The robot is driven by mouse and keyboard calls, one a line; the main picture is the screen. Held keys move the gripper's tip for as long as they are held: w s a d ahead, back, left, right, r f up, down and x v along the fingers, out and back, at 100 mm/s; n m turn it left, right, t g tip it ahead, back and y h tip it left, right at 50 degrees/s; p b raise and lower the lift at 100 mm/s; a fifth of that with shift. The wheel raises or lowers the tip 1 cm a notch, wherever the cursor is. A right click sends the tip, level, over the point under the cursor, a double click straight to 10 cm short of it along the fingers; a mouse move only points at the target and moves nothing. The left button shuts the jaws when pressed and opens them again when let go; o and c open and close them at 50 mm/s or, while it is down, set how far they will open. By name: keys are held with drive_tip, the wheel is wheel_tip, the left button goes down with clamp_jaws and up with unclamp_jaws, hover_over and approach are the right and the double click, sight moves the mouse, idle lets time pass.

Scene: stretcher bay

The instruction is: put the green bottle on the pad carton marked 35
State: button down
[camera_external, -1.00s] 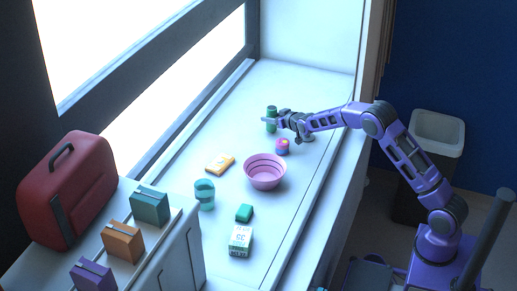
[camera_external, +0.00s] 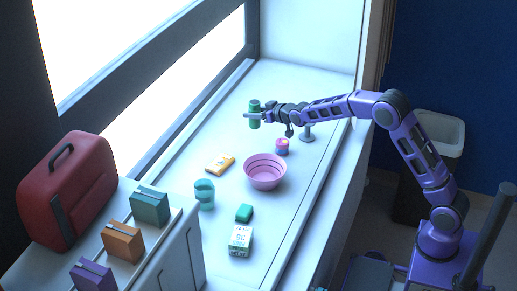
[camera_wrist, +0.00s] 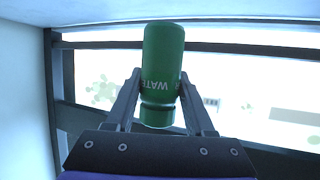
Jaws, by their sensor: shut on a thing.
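The green bottle (camera_external: 254,117) is upright between the fingers of my gripper (camera_external: 258,117), near the window side of the counter. In the wrist view the bottle (camera_wrist: 163,75) shows lettering that reads WATER, and both fingers of my gripper (camera_wrist: 160,100) close on its sides. The bottle appears held above the counter. The pad carton marked 35 (camera_external: 240,241) is a white and green box at the near end of the counter, well away from my gripper.
A green block (camera_external: 244,212) lies just behind the carton. A red case (camera_external: 68,190) stands at left.

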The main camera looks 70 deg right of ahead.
drive_tip(key=s+a+r+n+y+p, duration=0.1)
drive_tip(key=a+n+y, duration=0.15)
drive_tip(key=a, duration=0.95)
drive_tip(key=s+a+r+n+y+p, duration=0.1)
drive_tip(key=s+a+n+y, duration=0.15)
drive_tip(key=a, duration=0.95)
drive_tip(key=n+y, duration=0.5)
drive_tip(key=y, duration=0.1)
hover_over(241, 236)
wheel_tip(241, 236, down, 4)
drive_tip(key=shift+f, duration=1.95)
drive_tip(key=shift+f, duration=0.1)
drive_tip(key=shift+f, duration=0.1)
drive_tip(key=shift+c, duration=1.3)
unclamp_jaws()
